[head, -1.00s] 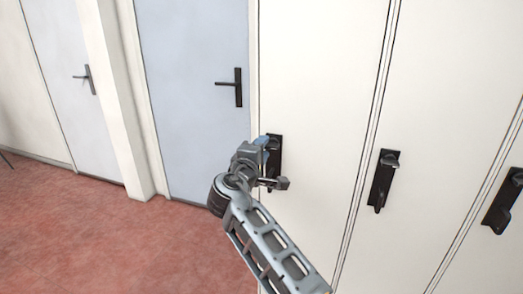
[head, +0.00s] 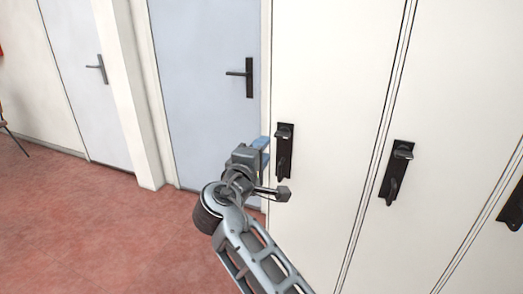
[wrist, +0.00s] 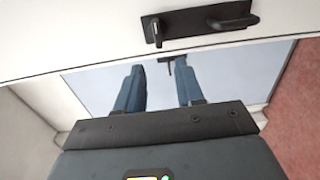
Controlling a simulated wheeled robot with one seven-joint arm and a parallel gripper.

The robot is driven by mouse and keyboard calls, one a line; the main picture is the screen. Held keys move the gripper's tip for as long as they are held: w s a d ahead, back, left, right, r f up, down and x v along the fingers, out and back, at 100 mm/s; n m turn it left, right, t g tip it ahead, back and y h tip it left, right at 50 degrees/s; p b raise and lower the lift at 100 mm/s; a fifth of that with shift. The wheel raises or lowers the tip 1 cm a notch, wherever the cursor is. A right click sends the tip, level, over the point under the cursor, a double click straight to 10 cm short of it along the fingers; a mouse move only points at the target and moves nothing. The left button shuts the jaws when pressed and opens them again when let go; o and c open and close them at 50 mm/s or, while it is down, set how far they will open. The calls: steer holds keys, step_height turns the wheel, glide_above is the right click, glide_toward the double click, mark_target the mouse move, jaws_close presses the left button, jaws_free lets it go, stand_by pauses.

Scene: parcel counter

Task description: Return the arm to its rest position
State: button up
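A gap shows between the fingers and the handle in this view. In the wrist view my gripper (wrist: 160,80) has its two blue fingers apart with nothing between them. The same black handle (wrist: 200,26) lies beyond the fingertips at the top of the wrist view. My arm runs from the bottom of the head view up to the gripper.
More white locker doors with black handles (head: 397,172) stand to the right, close to my arm. The red floor (head: 90,230) at the lower left is clear.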

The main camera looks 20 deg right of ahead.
steer(key=s+f+g+y, duration=0.1)
steer(key=s+f+y, duration=0.6)
steer(key=s+f, duration=1.2)
steer(key=s+f+m+y, duration=0.2)
steer(key=s+f, duration=0.4)
steer(key=s, duration=0.3)
steer(key=s+d+r+m+y, duration=0.1)
steer(key=s+r+m, duration=0.1)
steer(key=s, duration=0.6)
steer(key=s+d+r+m+y, duration=0.1)
steer(key=s+d+m, duration=0.1)
steer(key=s, duration=0.6)
steer(key=s+d+r+m+t, duration=0.1)
steer(key=s+d+r+m, duration=0.2)
steer(key=s+r, duration=0.9)
steer(key=shift+d+m, duration=0.2)
steer(key=shift+m, duration=0.8)
